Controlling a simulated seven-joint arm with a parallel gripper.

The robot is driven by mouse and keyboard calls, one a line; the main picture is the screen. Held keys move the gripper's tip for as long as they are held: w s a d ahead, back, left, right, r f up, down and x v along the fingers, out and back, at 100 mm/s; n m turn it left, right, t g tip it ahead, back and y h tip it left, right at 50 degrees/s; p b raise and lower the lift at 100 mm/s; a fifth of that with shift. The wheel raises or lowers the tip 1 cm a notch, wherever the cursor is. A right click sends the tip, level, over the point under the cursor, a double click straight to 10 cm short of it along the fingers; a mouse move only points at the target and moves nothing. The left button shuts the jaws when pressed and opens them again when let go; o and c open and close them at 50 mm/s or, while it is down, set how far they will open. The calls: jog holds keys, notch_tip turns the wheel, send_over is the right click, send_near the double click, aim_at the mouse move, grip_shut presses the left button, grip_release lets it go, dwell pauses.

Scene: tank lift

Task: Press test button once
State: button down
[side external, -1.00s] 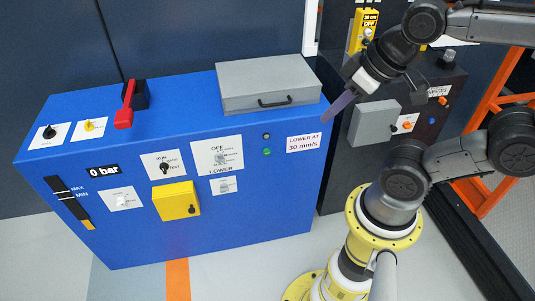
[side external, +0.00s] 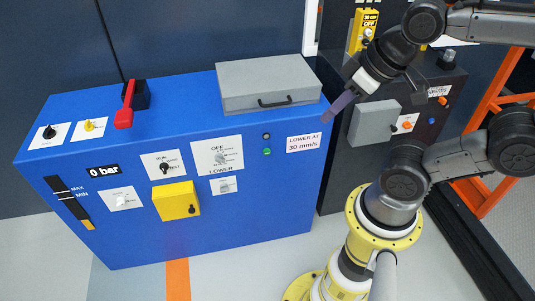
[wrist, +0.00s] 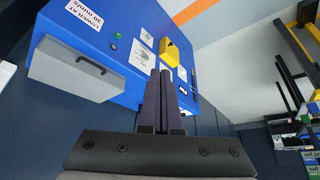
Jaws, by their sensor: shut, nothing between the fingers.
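My gripper (side external: 329,117) is shut and empty. Its dark purple fingers point down and left, in front of the right end of the blue cabinet's top in the side view. In the wrist view the closed fingers (wrist: 160,75) point toward the blue cabinet's front. A black selector knob (side external: 165,168) on a plate lettered RUN and TEST is on the blue cabinet (side external: 265,195). No button clearly labelled as the test button can be read. An orange button (side external: 442,100) and a blue one (side external: 432,120) are on the dark cabinet at the right. The fingers appear to touch none of these.
A grey box with a handle (side external: 270,82) sits on the blue cabinet. A red-handled lever (side external: 124,118) stands at its left. A yellow box (side external: 177,201) juts from its front. A grey box (side external: 372,122) projects from the dark cabinet. An orange frame (side external: 490,105) stands at right.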

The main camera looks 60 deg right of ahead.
jog(key=w+d+r+t, duration=0.1)
jog(key=w+r+t, duration=0.35)
jog(key=w, duration=0.45)
jog(key=w+r+t, duration=0.4)
jog(key=w+r, duration=0.2)
jog(key=w, duration=0.4)
jog(key=w+d+f+t, duration=0.35)
jog(key=w+f, duration=0.55)
jog(key=w, duration=0.4)
jog(key=s+d+f+m+g, duration=0.1)
jog(key=d+f, duration=0.1)
jog(key=f, duration=0.9)
jog(key=s+d+f, duration=0.1)
jog(key=d+f, duration=0.2)
jog(key=f, duration=0.8)
jog(key=s+f+m+g, duration=0.1)
jog(key=s+f+g, duration=0.1)
jog(key=s+f, duration=0.5)
jog(key=s+f+m+g+h, duration=0.1)
jog(key=s+f+m+g, duration=0.1)
jog(key=s+f, duration=0.5)
notch_tip(320, 180, down, 5)
jog(key=shift+a+r, duration=0.15)
jog(key=shift+h, duration=0.3)
